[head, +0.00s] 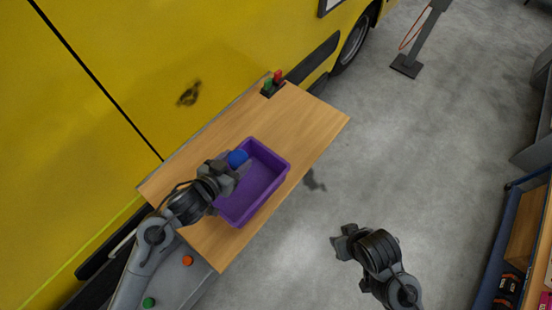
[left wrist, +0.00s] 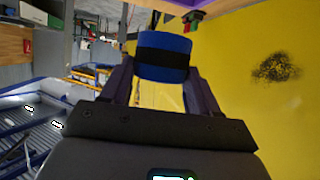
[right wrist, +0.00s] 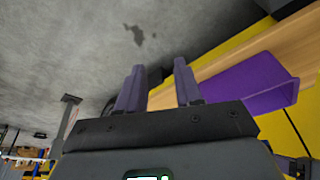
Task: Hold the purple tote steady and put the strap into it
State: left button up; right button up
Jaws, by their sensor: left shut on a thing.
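The purple tote (head: 262,180) stands on the wooden table and looks empty where I can see inside. The strap, a blue roll (head: 238,157) with a black band, shows over the tote's upper left side. My left gripper (head: 229,166) is shut on the strap, which sits between its fingers in the left wrist view (left wrist: 163,52). How high the strap is above the tote I cannot tell. My right gripper (head: 340,240) is open and empty over the floor, apart from the tote. The tote also shows at the right of the right wrist view (right wrist: 250,85).
The wooden table (head: 300,120) stands against a yellow vehicle (head: 110,60). A green and a red object (head: 277,77) stand in a dark holder at its far end. Orange (head: 187,260) and green (head: 149,302) knobs are at lower left.

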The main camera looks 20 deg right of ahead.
jog(key=s+f+m+g, duration=0.4)
jog(key=f+m, duration=0.2)
jog(key=f, duration=0.2)
jog(key=m+t, duration=0.1)
jog(key=m, duration=0.5)
send_near(282, 181)
jog(key=f, duration=0.7)
jog(key=shift+w+f, duration=0.15)
jog(key=shift+w, duration=0.1)
grip_shut()
